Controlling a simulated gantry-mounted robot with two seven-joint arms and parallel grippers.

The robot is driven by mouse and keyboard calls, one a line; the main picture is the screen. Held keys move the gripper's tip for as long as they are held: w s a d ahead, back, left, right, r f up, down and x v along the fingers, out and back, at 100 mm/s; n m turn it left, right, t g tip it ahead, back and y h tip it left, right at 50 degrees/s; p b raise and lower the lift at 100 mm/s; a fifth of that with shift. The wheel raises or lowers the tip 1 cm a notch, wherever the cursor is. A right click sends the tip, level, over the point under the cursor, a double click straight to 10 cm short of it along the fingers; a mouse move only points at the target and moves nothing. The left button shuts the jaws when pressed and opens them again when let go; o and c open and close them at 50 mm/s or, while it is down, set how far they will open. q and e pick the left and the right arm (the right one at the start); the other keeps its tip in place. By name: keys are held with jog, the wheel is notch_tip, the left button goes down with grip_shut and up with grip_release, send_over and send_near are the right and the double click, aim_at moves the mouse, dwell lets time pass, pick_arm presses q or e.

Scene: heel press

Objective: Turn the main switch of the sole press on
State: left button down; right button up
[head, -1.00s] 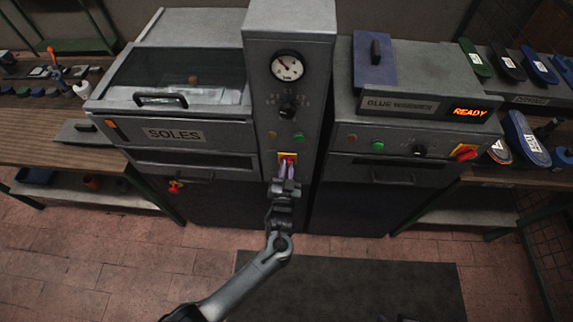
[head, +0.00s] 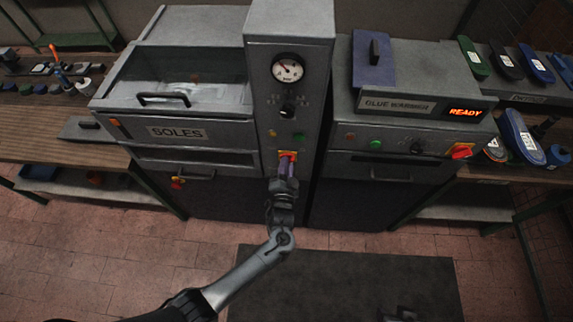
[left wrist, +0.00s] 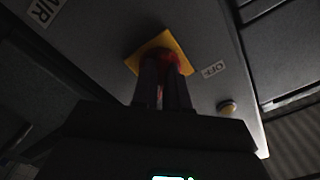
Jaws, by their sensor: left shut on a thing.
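The main switch is a red handle on a yellow plate (head: 287,154) low on the front of the press's middle column (head: 288,100). It also shows in the left wrist view, with the yellow plate (left wrist: 158,45) tilted in the picture and red showing between the fingers. My left gripper (head: 287,168) is shut on the red handle, which its fingers mostly hide. An OFF label (left wrist: 213,69) lies to the right of the plate in the left wrist view. A dark shape (head: 403,314) at the bottom edge of the head view may be my right gripper; its jaws cannot be made out.
The SOLES unit (head: 177,132) stands left of the column, the glue warmer (head: 410,104) right of it with READY lit. Another red switch (head: 461,151) is on the warmer. A red-and-yellow part (head: 177,182) hangs below the SOLES unit. The floor in front is clear.

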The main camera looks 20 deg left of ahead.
pick_arm(q)
jog(key=c, duration=1.1)
grip_release()
jog(key=shift+c, duration=0.2)
jog(key=shift+s, duration=0.1)
jog(key=v, duration=1)
jog(key=shift+s+p, duration=0.3)
jog(key=shift+s, duration=0.05)
jog(key=shift+d, duration=0.1)
